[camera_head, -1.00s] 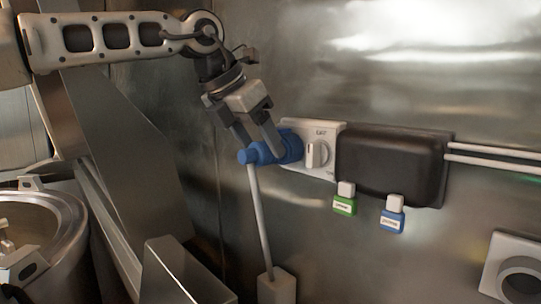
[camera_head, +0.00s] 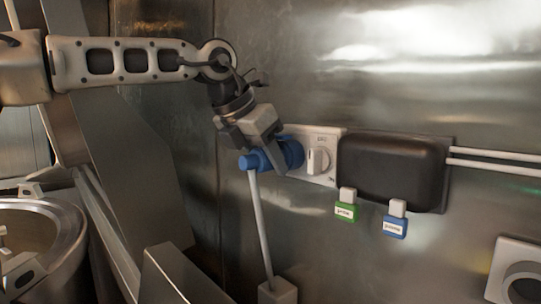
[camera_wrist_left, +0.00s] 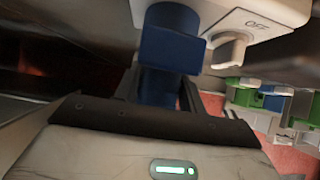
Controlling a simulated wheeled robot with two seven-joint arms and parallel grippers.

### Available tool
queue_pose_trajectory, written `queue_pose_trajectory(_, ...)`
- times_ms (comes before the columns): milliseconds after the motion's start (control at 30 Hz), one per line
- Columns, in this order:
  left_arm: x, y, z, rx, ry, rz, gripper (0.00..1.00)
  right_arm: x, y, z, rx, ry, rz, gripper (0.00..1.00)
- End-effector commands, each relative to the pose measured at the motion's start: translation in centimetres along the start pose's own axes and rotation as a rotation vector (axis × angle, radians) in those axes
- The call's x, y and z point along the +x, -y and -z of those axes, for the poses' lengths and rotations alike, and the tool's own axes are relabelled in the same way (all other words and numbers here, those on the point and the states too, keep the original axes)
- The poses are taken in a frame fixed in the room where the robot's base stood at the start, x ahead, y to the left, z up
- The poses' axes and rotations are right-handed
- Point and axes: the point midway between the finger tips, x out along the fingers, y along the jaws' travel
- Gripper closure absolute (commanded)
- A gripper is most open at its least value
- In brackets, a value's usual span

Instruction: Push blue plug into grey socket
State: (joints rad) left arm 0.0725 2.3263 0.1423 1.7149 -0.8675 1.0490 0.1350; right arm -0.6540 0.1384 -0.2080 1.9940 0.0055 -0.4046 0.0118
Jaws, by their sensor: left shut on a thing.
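The blue plug (camera_head: 252,162) lies roughly level, with a white cable running down from it. Its wide blue end (camera_head: 292,153) meets the left part of the light grey socket box (camera_head: 325,142), which has a rotary knob marked OFF. My left gripper (camera_head: 262,158) comes from above and is shut on the plug's body. In the left wrist view the blue plug (camera_wrist_left: 160,87) is between the fingers, and its wide part is against the grey socket box (camera_wrist_left: 255,15). How deep the plug sits cannot be told. My right gripper is not in view.
A black box (camera_head: 392,172) is on the steel wall right of the socket, with a green tag (camera_head: 346,212) and a blue tag (camera_head: 395,226) below. A metal kettle (camera_head: 60,215) stands at the left. A grey ring fitting (camera_head: 515,265) is at lower right.

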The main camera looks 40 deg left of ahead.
Motion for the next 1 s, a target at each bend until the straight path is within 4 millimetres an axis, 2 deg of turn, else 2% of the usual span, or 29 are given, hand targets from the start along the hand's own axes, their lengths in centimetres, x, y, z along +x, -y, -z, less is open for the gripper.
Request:
queue_pose_trajectory(433,-0.4,0.0,0.8,0.000,-0.004,0.001,0.84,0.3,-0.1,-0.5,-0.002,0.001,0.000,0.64)
queue_pose_trajectory(1000,-2.3,0.0,3.6,0.000,0.001,0.001,0.84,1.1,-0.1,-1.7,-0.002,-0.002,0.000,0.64)
